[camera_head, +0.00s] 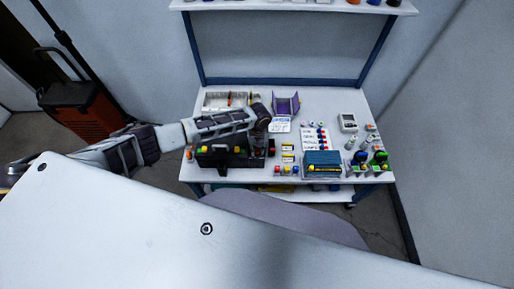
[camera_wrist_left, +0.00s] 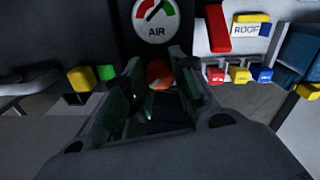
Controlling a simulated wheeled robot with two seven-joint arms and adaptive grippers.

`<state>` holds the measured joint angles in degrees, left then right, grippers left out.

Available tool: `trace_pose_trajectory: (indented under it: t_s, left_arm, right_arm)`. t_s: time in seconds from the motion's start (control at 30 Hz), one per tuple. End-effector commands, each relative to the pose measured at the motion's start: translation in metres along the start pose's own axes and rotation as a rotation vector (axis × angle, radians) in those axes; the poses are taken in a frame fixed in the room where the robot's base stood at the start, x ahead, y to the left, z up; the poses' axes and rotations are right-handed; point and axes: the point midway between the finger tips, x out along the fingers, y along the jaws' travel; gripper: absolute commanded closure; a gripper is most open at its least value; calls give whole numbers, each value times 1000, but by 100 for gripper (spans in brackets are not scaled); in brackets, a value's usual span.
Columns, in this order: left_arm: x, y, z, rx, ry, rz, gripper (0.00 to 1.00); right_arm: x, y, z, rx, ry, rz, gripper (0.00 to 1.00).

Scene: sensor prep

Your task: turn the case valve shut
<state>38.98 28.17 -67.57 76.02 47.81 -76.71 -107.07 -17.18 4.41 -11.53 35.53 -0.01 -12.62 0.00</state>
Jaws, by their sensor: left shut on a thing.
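The black case (camera_head: 232,160) sits at the front left of the workbench. In the left wrist view, its dark face (camera_wrist_left: 103,25) carries a round gauge (camera_wrist_left: 155,20) marked AIR. An orange-red valve knob (camera_wrist_left: 158,72) shows below the gauge. My left gripper (camera_head: 257,146) reaches down onto the right part of the case. In the wrist view its fingers (camera_wrist_left: 160,88) stand on both sides of the knob and are shut on it. The fingers partly hide the knob, so its exact angle is unclear. My right gripper is not in view.
The workbench (camera_head: 342,101) also holds a purple holder (camera_head: 285,104), a blue box (camera_head: 322,158), a white sheet with coloured pieces (camera_head: 314,139) and a white meter (camera_head: 348,122). Small coloured blocks lie right of the case. A shelf (camera_head: 300,6) hangs above the back.

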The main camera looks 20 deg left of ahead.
Motion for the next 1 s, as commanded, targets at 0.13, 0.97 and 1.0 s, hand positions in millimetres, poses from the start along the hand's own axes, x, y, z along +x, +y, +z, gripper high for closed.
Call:
trace_pose_trajectory:
  t_s: [0.13,0.97,1.0]
  left_arm:
    - [-1,-1,0,5,-1,-2,97]
    - [-2,0,0,2,-1,0,50]
    - [-4,0,0,2,-1,0,50]
  right_arm:
    - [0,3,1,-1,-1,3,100]
    - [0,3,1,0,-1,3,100]
    - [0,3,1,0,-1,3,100]
